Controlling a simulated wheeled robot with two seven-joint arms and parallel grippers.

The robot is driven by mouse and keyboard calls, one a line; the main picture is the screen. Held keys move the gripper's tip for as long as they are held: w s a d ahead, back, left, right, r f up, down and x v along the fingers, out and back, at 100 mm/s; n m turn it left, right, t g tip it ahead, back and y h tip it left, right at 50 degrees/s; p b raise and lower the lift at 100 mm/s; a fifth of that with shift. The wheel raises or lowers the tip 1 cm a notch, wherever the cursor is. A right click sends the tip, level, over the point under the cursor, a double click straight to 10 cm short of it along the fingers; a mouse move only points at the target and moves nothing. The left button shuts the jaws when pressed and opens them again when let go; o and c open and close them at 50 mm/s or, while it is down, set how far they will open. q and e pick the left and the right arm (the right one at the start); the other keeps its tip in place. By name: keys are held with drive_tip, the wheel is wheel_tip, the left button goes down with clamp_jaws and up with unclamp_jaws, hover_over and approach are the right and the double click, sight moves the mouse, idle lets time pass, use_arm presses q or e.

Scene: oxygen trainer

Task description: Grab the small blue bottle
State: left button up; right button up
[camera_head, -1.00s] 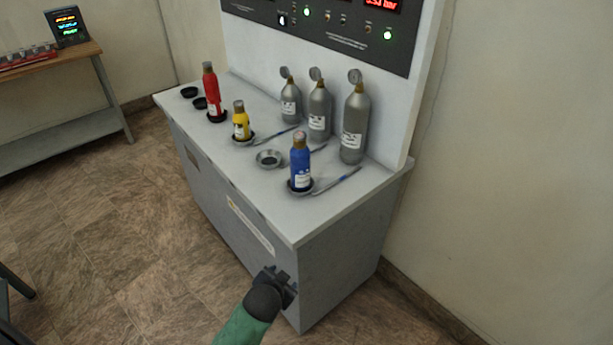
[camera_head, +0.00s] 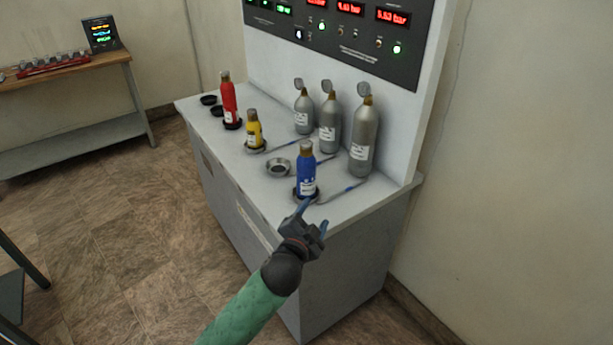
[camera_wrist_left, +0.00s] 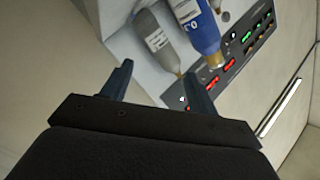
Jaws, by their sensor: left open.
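The small blue bottle (camera_head: 306,172) has a brown neck and a white label. It stands upright in a dark ring holder on the trainer's worktop (camera_head: 251,181), near the front right corner. My left gripper (camera_head: 314,212) is open and empty, just in front of and below the bottle at the worktop's front edge. In the left wrist view the two fingers (camera_wrist_left: 157,85) stand apart with nothing between them. The blue bottle (camera_wrist_left: 199,28) shows beyond them, upper right of centre. My right gripper is in neither view.
Red (camera_head: 229,104) and yellow (camera_head: 253,131) bottles stand to the left in holders. Grey cylinders (camera_head: 362,140) stand behind the blue bottle, before the control panel (camera_head: 345,30). An empty ring holder (camera_head: 278,168) is left of the blue bottle. A side table (camera_head: 65,77) stands far left.

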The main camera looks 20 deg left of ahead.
use_arm(q)
drive_tip(key=w+d+r+m+g+h, duration=0.25)
drive_tip(key=d+r+m+h, duration=0.35)
drive_tip(key=r+m+h, duration=0.45)
drive_tip(key=w+d+r+m+g+h, duration=0.2)
drive_tip(key=w+d+r+m+h, duration=0.35)
drive_tip(key=m, duration=0.75)
drive_tip(key=m+g+y, duration=1.2)
drive_tip(key=m+y, duration=0.1)
drive_tip(key=m, duration=0.6)
hover_over(305, 142)
drive_tip(key=a, duration=0.2)
drive_tip(key=shift+s+d+f+p, duration=0.25)
drive_tip(key=shift+d+f+p, duration=0.05)
drive_tip(key=shift+f+p, duration=0.2)
drive_tip(key=p+x, duration=0.3)
drive_tip(key=x, duration=0.1)
drive_tip(key=shift+w+f, duration=0.1)
drive_tip(key=shift+f, duration=0.1)
drive_tip(key=shift+d+f, duration=0.1)
drive_tip(key=shift+f, duration=0.3)
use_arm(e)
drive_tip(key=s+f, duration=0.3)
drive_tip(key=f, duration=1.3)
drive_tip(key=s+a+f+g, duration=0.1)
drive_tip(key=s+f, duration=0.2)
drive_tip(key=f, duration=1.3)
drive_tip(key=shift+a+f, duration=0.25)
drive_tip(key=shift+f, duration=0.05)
